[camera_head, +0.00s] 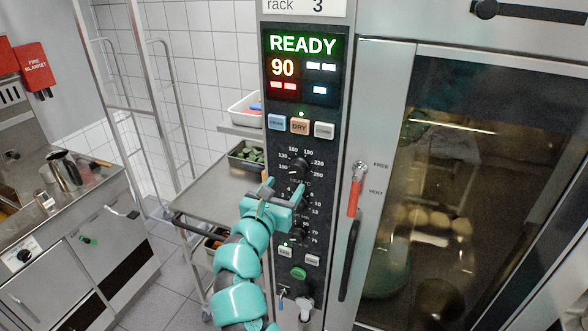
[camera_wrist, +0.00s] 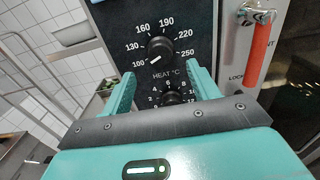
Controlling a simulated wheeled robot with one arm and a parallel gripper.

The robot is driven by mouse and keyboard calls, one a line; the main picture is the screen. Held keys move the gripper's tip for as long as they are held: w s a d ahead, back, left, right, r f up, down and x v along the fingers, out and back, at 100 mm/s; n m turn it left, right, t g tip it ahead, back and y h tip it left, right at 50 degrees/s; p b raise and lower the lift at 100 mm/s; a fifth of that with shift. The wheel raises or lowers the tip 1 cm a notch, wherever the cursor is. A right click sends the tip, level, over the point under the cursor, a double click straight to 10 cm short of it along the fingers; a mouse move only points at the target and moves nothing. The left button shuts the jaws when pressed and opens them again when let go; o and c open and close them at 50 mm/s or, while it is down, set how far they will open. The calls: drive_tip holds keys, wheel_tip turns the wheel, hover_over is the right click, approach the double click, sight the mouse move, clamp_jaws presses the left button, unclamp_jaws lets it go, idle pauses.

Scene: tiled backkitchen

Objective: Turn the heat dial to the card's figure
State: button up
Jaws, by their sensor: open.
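The heat dial (camera_head: 300,167) is a black knob on the oven's dark control panel, with figures from 100 to 250 around it. In the wrist view the heat dial (camera_wrist: 160,48) has its white mark pointing down and left, close to 100. My teal gripper (camera_head: 285,189) is open and empty, just below the heat dial and over the dial beneath. In the wrist view the fingers (camera_wrist: 162,82) stand apart, either side of the lower dial (camera_wrist: 170,97). A white card (camera_head: 300,7) above the display reads "rack 3"; its upper part is out of frame.
The display (camera_head: 303,65) reads READY and 90. Buttons sit above the dials; another dial and more buttons are below. A red-handled lever (camera_head: 355,190) and the glass oven door (camera_head: 470,180) stand at right. A steel trolley (camera_head: 200,190) with trays is at left.

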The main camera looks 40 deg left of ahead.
sight(296, 170)
drive_tip(key=p+x, duration=0.1)
drive_tip(key=x, duration=0.5)
drive_tip(key=shift+w, duration=0.1)
drive_tip(key=shift+w+a+p, duration=0.2)
drive_tip(key=shift+w+p, duration=0.15)
drive_tip(key=shift+w, duration=0.1)
drive_tip(key=shift+c, duration=0.4)
drive_tip(key=c, duration=0.9)
